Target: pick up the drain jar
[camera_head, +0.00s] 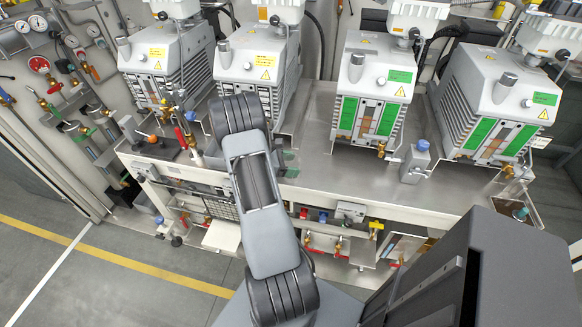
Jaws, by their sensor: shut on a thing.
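My arm (262,215) reaches up and away over the front edge of the bench, and its links hide the part of the bench behind them. My gripper is not visible; it is hidden behind the arm. A small translucent greenish piece (290,164) shows just right of the arm, in front of the second pump from the left. It may be part of a drain jar, but most of it is covered, and I cannot tell if it is held.
Several grey vacuum pumps (373,90) stand in a row on the metal bench (320,190). A small grey unit with a blue top (416,160) stands between the two right pumps. Valves and gauges (40,64) line the left wall. The floor (110,285) at front left is clear.

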